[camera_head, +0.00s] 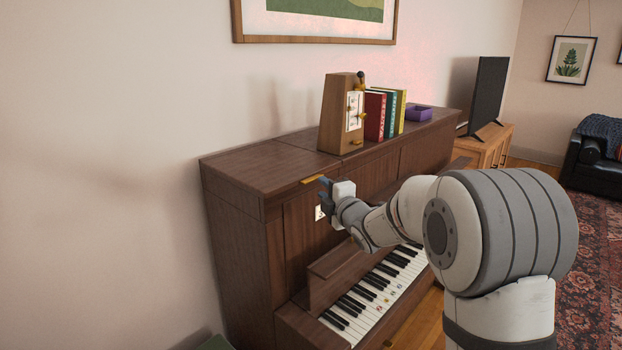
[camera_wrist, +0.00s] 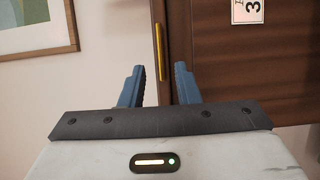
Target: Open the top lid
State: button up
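The top lid (camera_head: 262,163) is the dark brown wooden top of an upright piano at the left, and it lies flat and shut. A brass handle strip (camera_head: 313,179) sits on its front edge. In the wrist view the handle (camera_wrist: 159,52) stands upright ahead of my gripper, between the lines of the two blue fingers. My gripper (camera_head: 324,189) is at the lid's front edge, close to the handle. In the wrist view my gripper (camera_wrist: 159,84) is open with nothing between its fingers. Whether a fingertip touches the handle, I cannot tell.
A wooden metronome (camera_head: 338,115), several upright books (camera_head: 384,114) and a purple box (camera_head: 419,113) stand on the piano top, right of the lid's free area. The keyboard (camera_head: 375,289) juts out below my arm. A framed picture (camera_head: 313,39) hangs above.

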aim_at(314, 180)
jog(key=p+x, duration=0.2)
jog(key=x, duration=0.4)
jog(key=shift+w, duration=0.1)
jog(key=shift+c, duration=0.4)
grip_shut()
